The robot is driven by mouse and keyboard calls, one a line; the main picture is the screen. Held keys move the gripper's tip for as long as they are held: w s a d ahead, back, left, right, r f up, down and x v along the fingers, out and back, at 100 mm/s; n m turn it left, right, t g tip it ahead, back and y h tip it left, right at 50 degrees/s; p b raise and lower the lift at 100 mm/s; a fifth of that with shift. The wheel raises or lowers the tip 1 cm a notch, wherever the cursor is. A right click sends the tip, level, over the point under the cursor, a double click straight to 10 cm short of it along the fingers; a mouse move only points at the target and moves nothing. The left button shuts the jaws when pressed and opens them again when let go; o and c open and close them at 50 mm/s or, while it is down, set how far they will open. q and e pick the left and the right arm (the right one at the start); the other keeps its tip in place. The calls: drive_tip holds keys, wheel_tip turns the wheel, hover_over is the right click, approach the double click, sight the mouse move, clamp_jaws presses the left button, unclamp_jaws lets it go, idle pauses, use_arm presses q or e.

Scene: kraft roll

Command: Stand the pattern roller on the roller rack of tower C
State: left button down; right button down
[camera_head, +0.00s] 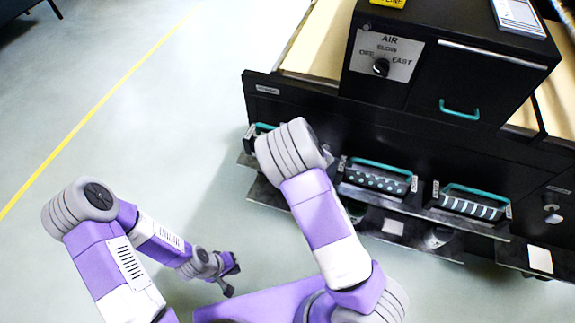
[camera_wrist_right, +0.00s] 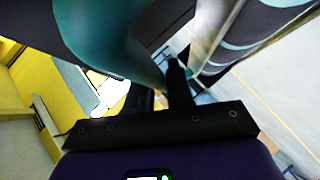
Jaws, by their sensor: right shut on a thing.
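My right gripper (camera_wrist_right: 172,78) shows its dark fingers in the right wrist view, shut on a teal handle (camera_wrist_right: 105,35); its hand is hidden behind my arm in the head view. Beside the handle is a dark roller with pale curved bands (camera_wrist_right: 245,30). In the head view, a dotted roller (camera_head: 375,181) and a striped roller (camera_head: 468,207) lie in teal-handled holders along the black machine. Another teal-handled holder (camera_head: 260,130) is partly hidden by my right arm. My left gripper (camera_head: 230,277) is open and empty, low over the floor. I cannot make out a tower C label.
The black machine (camera_head: 290,100) fills the right side, with a control box (camera_head: 445,60) marked AIR on top. A low dark shelf (camera_head: 400,232) juts out under the rollers.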

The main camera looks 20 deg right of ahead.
drive_tip(key=shift+n+y, duration=0.3)
drive_tip(key=shift+y, duration=0.1)
drive_tip(key=w, duration=0.1)
drive_tip(key=w+d+b, duration=0.1)
drive_tip(key=w, duration=0.2)
drive_tip(key=shift+d+r, duration=0.2)
drive_tip(key=shift+d, duration=0.05)
drive_tip(key=shift+w+f+b, duration=0.15)
drive_tip(key=shift+f+b, duration=0.05)
drive_tip(key=shift+b, duration=0.1)
wheel_tip(320, 180, down, 10)
drive_tip(key=b, duration=0.2)
drive_tip(key=shift+r, duration=0.25)
drive_tip(key=c, duration=1)
unclamp_jaws()
drive_tip(key=shift+f, duration=0.15)
drive_tip(key=shift+d, duration=0.1)
